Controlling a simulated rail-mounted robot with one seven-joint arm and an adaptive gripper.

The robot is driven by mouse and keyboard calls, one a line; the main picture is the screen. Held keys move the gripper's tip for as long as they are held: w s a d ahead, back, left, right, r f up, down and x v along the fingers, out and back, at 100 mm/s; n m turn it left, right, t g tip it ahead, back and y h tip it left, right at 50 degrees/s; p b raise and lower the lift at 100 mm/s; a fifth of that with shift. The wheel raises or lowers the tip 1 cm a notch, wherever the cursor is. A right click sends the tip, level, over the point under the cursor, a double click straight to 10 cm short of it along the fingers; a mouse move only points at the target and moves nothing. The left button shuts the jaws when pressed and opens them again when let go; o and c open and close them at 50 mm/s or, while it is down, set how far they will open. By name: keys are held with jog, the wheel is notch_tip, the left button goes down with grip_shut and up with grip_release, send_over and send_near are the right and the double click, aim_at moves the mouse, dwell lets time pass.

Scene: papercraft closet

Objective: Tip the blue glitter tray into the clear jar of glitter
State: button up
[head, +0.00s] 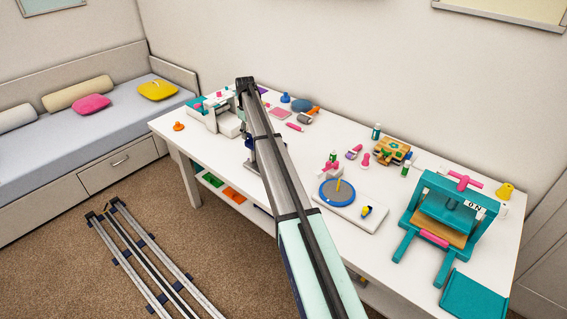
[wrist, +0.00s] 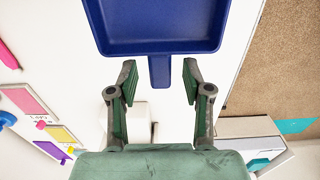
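The blue tray (wrist: 160,25) fills the top of the wrist view. It is a shallow, dark blue pan with raised walls, and its far end is cut off by the frame. I see no distinct glitter in the part that shows. Its short handle (wrist: 160,72) points toward me. My gripper (wrist: 159,80) is open, with one finger on each side of the handle and a gap on both sides. In the head view my arm hides most of the gripper and tray. I cannot make out the clear jar in either view.
The white table (head: 400,210) holds a teal press (head: 447,210) at right, a blue turntable (head: 337,192) on a white board, and a white-and-teal machine (head: 215,110) at the far left. Small pink and blue tools lie along the back. A daybed (head: 60,140) stands left.

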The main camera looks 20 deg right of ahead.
jog(key=shift+r, duration=0.1)
jog(key=shift+r+p, duration=1.2)
jog(key=shift+r, duration=1.8)
